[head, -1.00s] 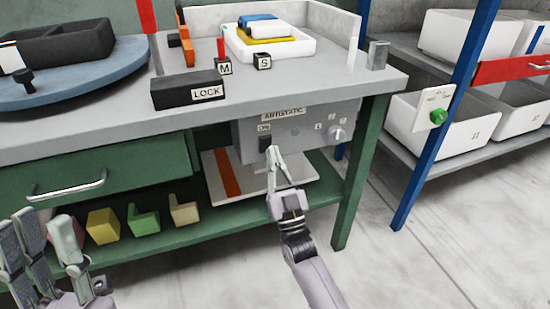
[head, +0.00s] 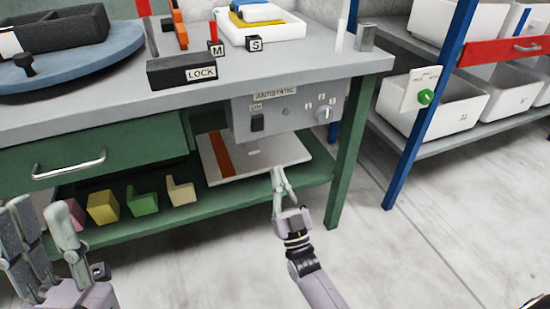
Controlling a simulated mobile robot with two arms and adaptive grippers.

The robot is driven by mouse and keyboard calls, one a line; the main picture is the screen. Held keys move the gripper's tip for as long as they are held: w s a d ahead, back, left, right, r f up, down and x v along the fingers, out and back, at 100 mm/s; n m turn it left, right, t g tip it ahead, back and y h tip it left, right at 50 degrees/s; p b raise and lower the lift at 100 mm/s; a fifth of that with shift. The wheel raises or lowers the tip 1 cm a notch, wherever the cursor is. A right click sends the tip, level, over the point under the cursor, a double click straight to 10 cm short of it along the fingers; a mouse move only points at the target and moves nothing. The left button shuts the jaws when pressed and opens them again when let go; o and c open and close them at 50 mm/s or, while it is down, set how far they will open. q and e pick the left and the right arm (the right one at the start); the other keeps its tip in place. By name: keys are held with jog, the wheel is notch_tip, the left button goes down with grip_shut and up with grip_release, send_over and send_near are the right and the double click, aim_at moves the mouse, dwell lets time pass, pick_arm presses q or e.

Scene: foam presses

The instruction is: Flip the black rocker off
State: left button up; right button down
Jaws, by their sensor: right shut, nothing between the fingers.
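The black rocker (head: 257,123) sits under the "ON" label on the left side of the grey ANTISTATIC box (head: 286,112), which hangs below the bench top. It is in plain sight, but it is too small to tell which half is pressed in. My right gripper (head: 278,171) is shut and empty, below and a little right of the rocker, clear of the box. My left gripper (head: 45,222) is at the lower left, its fingers spread apart and empty, far from the box.
A numbered knob (head: 324,114) is on the box's right side. The bench top (head: 300,70) overhangs the box, with a green leg (head: 347,150) to the right. A lower shelf (head: 240,201) holds a white board and coloured blocks. The floor at right is clear.

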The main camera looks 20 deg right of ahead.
jog(key=shift+s+f, duration=0.75)
jog(key=shift+f, duration=0.35)
